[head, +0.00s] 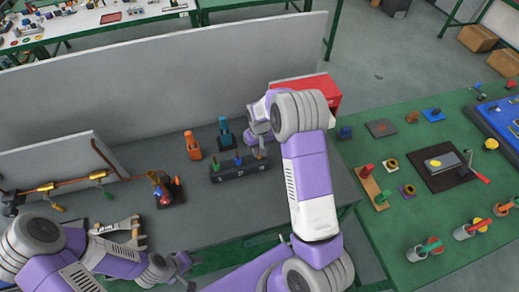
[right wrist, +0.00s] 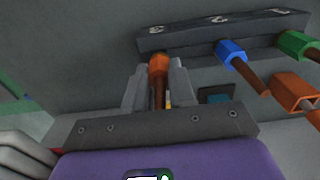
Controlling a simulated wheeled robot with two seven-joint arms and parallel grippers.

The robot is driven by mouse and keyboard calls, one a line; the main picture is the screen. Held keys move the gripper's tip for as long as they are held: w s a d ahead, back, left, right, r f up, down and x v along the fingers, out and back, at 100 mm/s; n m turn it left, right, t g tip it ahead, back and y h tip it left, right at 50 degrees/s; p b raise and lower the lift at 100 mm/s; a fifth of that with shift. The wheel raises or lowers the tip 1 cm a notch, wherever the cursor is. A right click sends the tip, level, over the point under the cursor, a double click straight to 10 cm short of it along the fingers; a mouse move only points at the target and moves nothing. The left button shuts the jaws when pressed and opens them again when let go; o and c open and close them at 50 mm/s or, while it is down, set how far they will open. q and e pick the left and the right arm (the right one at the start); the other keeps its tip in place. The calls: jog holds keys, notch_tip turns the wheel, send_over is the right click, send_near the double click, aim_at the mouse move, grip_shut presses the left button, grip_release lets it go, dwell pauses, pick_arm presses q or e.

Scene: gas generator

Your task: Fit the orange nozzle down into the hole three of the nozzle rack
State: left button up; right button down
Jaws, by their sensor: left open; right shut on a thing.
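The dark nozzle rack (head: 228,175) stands on the grey bench with a green nozzle (head: 220,159) and a blue nozzle (head: 238,158) in it. The rack (right wrist: 190,36) also shows in the right wrist view, where its numbers are visible, the 3 towards the left end. My right gripper (right wrist: 157,85) is shut on the orange nozzle (right wrist: 158,63), at the rack's number-3 end. The nozzle's end meets the rack's edge in the picture; I cannot tell whether it is in the hole. My left gripper (head: 181,263) is open and empty near the bench's front edge.
Orange (head: 193,145) and teal (head: 226,133) holders stand behind the rack. A red box (head: 318,88) is at the bench's back right. A small dark stand (head: 172,196) with coloured parts is left of the rack. A green table (head: 415,210) lies to the right.

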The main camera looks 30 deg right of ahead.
jog(key=shift+f+b, duration=0.55)
jog(key=shift+f, duration=0.25)
jog(key=c, duration=0.9)
grip_release()
jog(key=shift+o, duration=0.2)
jog(key=shift+r, duration=0.15)
notch_tip(320, 180, up, 7)
jog(key=shift+r, duration=0.2)
jog(key=shift+r, duration=0.1)
